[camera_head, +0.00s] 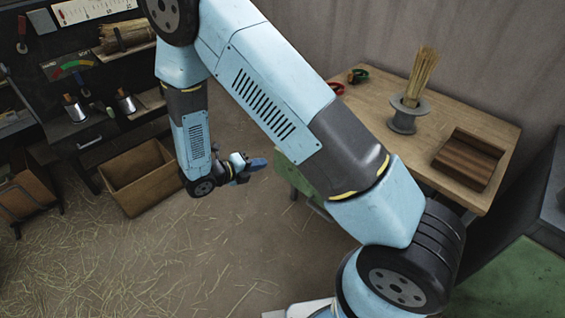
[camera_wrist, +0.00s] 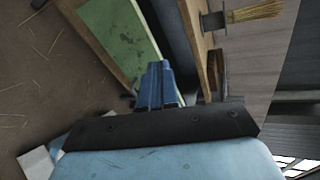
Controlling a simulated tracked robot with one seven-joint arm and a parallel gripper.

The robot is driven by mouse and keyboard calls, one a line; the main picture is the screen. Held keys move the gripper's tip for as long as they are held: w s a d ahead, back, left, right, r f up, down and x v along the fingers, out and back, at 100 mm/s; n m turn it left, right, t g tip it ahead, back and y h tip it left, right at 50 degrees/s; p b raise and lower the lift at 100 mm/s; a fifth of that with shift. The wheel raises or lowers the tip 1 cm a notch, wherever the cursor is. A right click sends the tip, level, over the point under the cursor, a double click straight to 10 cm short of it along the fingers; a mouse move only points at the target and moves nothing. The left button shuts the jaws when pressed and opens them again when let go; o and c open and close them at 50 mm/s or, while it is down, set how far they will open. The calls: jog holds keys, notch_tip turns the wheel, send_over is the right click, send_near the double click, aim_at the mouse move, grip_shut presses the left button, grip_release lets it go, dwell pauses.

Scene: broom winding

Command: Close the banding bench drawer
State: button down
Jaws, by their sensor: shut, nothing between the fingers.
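The wooden bench (camera_head: 463,112) stands at the right. A green panel (camera_head: 297,180) shows below its top at the left, mostly behind my arm; it may be the drawer. In the wrist view a green surface with a brown wooden edge (camera_wrist: 122,38) lies beside a dark gap and the bench top's edge (camera_wrist: 196,45). I cannot tell how far the drawer is open. My gripper (camera_head: 257,164), with blue fingers, is shut and empty, left of the bench. In the wrist view its fingers (camera_wrist: 155,78) overlap the green surface's near end; contact is unclear.
A dark workbench (camera_head: 75,128) and an open wooden box (camera_head: 138,177) stand at left. The straw-strewn floor (camera_head: 150,255) is otherwise open.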

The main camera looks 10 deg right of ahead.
aim_at(289, 160)
notch_tip(289, 160, down, 4)
jog(key=a+n+t, duration=0.2)
jog(key=n, duration=0.1)
jog(key=shift+g+y, duration=0.3)
jog(key=x, duration=1.2)
jog(key=shift+d+r, duration=0.25)
jog(key=shift+d, duration=0.2)
jog(key=shift+w+d, duration=0.2)
jog(key=shift+d, duration=0.15)
jog(key=shift+w, duration=0.1)
